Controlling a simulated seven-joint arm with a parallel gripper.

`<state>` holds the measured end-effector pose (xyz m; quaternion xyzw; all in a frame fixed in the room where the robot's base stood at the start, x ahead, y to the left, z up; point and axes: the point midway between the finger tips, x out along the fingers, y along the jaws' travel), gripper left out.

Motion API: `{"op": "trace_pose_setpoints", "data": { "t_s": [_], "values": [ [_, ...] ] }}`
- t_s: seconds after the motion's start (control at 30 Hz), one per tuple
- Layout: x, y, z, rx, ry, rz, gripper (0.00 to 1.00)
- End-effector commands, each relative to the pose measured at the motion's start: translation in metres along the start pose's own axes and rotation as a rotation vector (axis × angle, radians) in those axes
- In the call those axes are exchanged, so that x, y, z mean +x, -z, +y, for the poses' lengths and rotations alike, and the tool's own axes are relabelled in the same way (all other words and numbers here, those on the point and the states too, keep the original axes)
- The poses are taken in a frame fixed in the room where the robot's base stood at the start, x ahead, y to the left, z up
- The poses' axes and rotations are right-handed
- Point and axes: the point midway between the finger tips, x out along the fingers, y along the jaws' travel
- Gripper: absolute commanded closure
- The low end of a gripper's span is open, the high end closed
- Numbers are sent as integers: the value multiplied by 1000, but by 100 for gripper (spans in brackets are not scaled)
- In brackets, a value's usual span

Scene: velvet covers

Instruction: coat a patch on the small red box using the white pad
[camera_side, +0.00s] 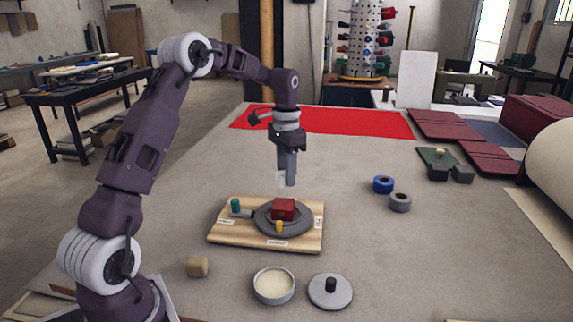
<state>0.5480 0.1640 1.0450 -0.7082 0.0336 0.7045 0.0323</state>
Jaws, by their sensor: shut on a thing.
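The small red box (284,208) sits on a round grey turntable (262,229) on a wooden board. My gripper (287,180) points down above the box, a short gap over it. It is shut on the white pad (280,178), which shows as a small pale piece at the fingertips. Whether the pad's face carries any coating is too small to tell. An open round tin (274,297) with cream-coloured contents stands in front of the board.
The wooden board (222,239) has a teal knob (235,205) and a yellow peg (279,226). A grey lid (330,291) and a tan block (197,266) lie in front. Blue (383,185) and grey (400,203) tape rolls sit right. The table between is clear.

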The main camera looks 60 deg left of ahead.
Motion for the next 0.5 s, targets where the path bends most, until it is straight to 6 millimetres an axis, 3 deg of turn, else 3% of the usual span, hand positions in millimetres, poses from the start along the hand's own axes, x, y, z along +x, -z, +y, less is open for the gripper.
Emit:
{"op": "trace_pose_setpoints", "data": {
  "t_s": [0.3,0.5],
  "values": [
    [29,0,0,-1,-1,-1,100],
    [28,-11,14,0,0,0,100]
  ]
}}
